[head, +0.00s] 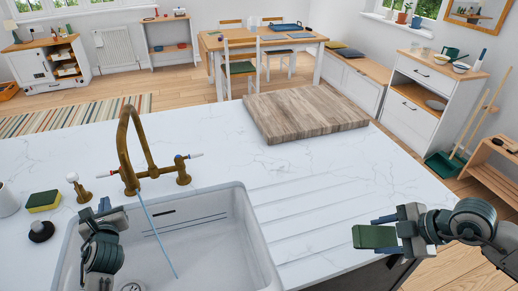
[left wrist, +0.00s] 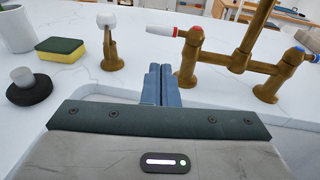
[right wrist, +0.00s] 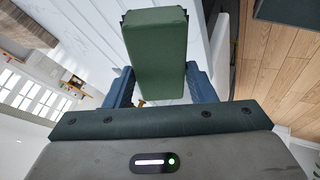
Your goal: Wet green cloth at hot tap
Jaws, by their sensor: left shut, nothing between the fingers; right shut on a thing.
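The green cloth (head: 375,237) is a folded block held in my right gripper (head: 400,236), above the right part of the counter, well away from the water. It also fills the middle of the right wrist view (right wrist: 156,55). The brass tap (head: 125,150) stands behind the sink, and a thin blue stream (head: 158,236) runs from its spout into the sink. In the left wrist view the red-marked handle (left wrist: 165,31) points left and the blue-marked handle (left wrist: 295,53) is at the right. My left gripper (head: 104,205) is shut and empty near the sink's back-left corner, apart from the red-marked handle.
The white sink (head: 262,240) has a grooved drainer to its right. A yellow-green sponge (head: 43,201), a dark round-based item (head: 41,232) and a white-topped brass fitting (head: 78,188) stand left. A wooden board (head: 305,112) lies at the back of the counter.

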